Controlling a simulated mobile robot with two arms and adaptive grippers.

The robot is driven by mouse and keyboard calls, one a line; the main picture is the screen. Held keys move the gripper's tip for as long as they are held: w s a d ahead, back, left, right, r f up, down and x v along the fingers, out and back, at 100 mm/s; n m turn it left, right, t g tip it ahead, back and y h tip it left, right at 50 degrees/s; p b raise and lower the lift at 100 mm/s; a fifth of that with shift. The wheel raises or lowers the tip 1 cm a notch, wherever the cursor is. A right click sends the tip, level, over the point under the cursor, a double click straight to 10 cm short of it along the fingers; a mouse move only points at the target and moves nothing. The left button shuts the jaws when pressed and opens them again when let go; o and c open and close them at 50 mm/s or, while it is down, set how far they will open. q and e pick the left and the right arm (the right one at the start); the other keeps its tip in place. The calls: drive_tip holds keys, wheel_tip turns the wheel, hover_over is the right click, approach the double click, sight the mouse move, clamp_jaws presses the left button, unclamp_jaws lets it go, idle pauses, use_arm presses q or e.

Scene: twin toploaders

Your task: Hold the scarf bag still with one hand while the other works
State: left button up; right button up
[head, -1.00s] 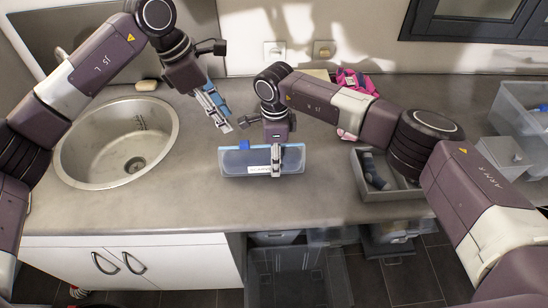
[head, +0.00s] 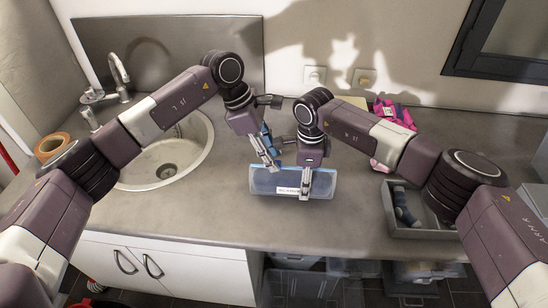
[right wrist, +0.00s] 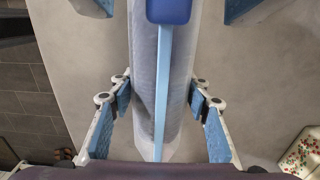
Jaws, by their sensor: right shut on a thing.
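The scarf bag (head: 265,182) is a long clear pouch with a blue edge and a white label, standing at the counter's front part. My right gripper (head: 305,186) is shut on it near the label. In the right wrist view the bag (right wrist: 146,70) runs between the blue pads of my right gripper (right wrist: 162,110), with a light blue strip (right wrist: 162,95) along its top. A dark blue slider (right wrist: 168,10) sits on the strip. My left gripper (head: 272,158) is over the bag's left part; its blue pads show apart on both sides of the slider in the right wrist view.
A grey bin (head: 398,232) with dark socks (head: 404,207) stands right of the bag. Pink cloth (head: 392,115) lies behind it. The sink (head: 150,165) is at the left, with a brown tape roll (head: 52,146) beyond it. Bare counter lies in front of the bag.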

use_arm(q)
drive_tip(key=shift+d+f, duration=0.25)
drive_tip(key=shift+f, duration=0.35)
clamp_jaws()
drive_tip(key=shift+a, duration=0.1)
